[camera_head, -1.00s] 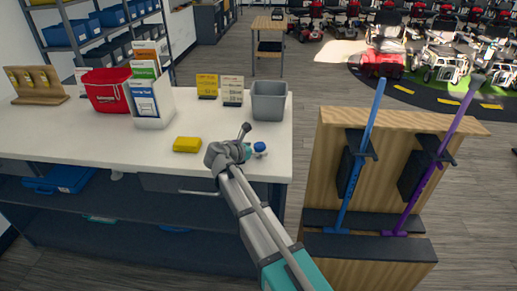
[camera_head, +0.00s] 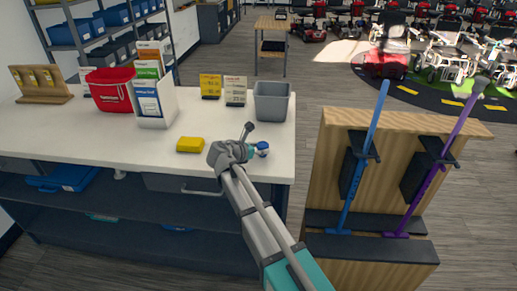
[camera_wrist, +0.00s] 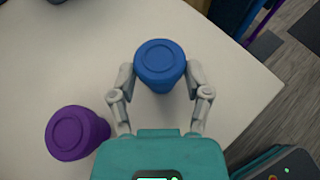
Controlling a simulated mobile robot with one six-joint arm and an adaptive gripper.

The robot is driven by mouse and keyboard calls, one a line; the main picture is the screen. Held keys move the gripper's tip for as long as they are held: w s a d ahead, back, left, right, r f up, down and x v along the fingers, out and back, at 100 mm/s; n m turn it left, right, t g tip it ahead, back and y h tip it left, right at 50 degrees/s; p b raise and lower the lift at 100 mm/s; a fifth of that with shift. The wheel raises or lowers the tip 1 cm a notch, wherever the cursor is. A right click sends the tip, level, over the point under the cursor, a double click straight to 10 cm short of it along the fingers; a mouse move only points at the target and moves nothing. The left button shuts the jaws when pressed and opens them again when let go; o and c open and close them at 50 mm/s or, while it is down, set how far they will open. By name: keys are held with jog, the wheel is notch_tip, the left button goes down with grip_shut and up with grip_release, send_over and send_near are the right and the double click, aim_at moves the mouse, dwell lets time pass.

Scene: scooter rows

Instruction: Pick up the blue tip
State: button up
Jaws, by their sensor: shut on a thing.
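The blue tip (camera_wrist: 160,62) is a round blue cap with a ring on its top. It sits between the two fingers of my gripper (camera_wrist: 160,78) in the wrist view, with a finger against each side. In the head view the blue tip (camera_head: 262,147) shows small beside my gripper (camera_head: 247,152), over the right end of the white counter. My gripper is shut on it. Whether the tip still touches the counter cannot be told. A purple tip (camera_wrist: 76,132) stands on the counter at the lower left in the wrist view.
On the counter (camera_head: 90,137) are a yellow sponge-like block (camera_head: 190,145), a grey bin (camera_head: 272,101), a leaflet holder (camera_head: 157,112) and a red container (camera_head: 110,90). A wooden stand (camera_head: 400,140) with a blue cane (camera_head: 372,130) and a purple cane (camera_head: 455,125) is at right.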

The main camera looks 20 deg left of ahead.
jog(key=shift+r+p, duration=0.6)
jog(key=shift+r, duration=0.15)
jog(key=s+d+r+p, duration=0.7)
jog(key=s+r+p, duration=0.3)
jog(key=s+r, duration=0.1)
jog(key=shift+s+p, duration=0.4)
jog(key=shift+s, duration=0.15)
jog(key=w+a+r+p, duration=0.2)
jog(key=w+r+p, duration=0.1)
jog(key=r+p, duration=0.5)
jog(key=w+a+r+h+p, duration=0.1)
jog(key=w+a+r+p, duration=0.1)
jog(key=w+r+p, duration=0.2)
jog(key=w+a+r+m+p, duration=0.1)
jog(key=w+a+r+p, duration=0.2)
jog(key=r+p, duration=0.8)
jog(key=shift+w+r+p, duration=0.35)
jog(key=shift+w, duration=0.4)
jog(key=shift+d, duration=0.1)
